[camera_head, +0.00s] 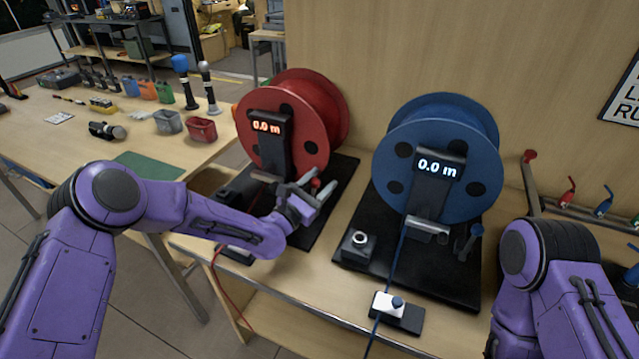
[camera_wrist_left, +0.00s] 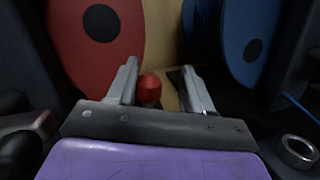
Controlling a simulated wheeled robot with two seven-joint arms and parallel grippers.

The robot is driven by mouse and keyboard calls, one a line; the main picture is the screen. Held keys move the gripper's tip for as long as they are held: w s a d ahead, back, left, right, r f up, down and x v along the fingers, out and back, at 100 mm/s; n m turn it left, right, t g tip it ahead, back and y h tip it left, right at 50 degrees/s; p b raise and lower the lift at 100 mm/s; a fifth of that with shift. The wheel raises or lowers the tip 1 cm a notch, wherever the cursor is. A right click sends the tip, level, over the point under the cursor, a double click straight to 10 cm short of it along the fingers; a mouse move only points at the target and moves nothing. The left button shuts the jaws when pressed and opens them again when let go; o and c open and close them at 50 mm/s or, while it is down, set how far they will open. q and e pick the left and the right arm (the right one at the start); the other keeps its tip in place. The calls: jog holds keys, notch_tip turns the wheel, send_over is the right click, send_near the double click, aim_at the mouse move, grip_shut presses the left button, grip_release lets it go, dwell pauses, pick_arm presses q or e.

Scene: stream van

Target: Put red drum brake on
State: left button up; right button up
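The red drum (camera_head: 300,95) stands on its black base at the left of the bench, its display reading 0.0 m. My left gripper (camera_head: 317,184) is at the right front of this drum, by its brake lever. In the left wrist view, the lever's red knob (camera_wrist_left: 149,88) shows between the two grey fingers of my left gripper (camera_wrist_left: 160,76), closer to the left finger. The fingers are apart, with a gap on the right of the knob. The lever's lower part is hidden by the gripper. My right arm shows at the lower right, but its gripper is out of view.
The blue drum (camera_head: 440,125), also reading 0.0 m, stands to the right with its own blue lever (camera_head: 470,241). A white device (camera_head: 388,304) sits on a blue cable at the bench's front edge. A side table (camera_head: 60,150) with tools and bins is at the left.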

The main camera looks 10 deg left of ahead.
pick_arm(q)
jog(key=b+v, duration=0.2)
jog(key=v, duration=0.8)
jog(key=shift+s+a, duration=0.15)
jog(key=shift+s, duration=0.05)
